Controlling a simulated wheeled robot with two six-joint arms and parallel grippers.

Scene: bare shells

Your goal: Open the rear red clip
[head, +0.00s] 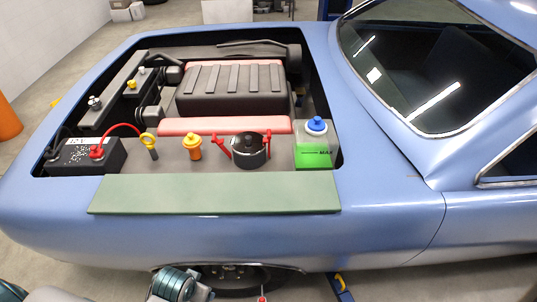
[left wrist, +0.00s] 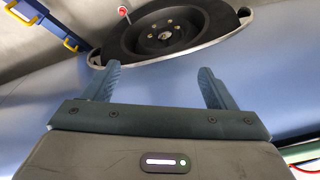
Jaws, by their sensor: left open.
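A black round housing (head: 249,152) stands in the engine bay, near the bay's near edge. Its rear red clip (head: 267,143), on the windshield side, stands upright close against the housing. The other red clip (head: 222,147), on the left, leans outward away from it. My left gripper (left wrist: 160,80) is open and empty in the left wrist view, with the car's wheel beyond its fingers. In the head view my left arm shows only at the bottom edge, low beside the fender and well below the housing; its fingertips cannot be made out. My right gripper is not in view.
A green mat (head: 215,194) covers the near fender edge. Close by the housing are a green fluid tank with blue cap (head: 313,156), an orange cap (head: 192,143), a yellow dipstick ring (head: 148,138) and a battery (head: 84,157). A blue-and-yellow lift arm (head: 340,287) is below.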

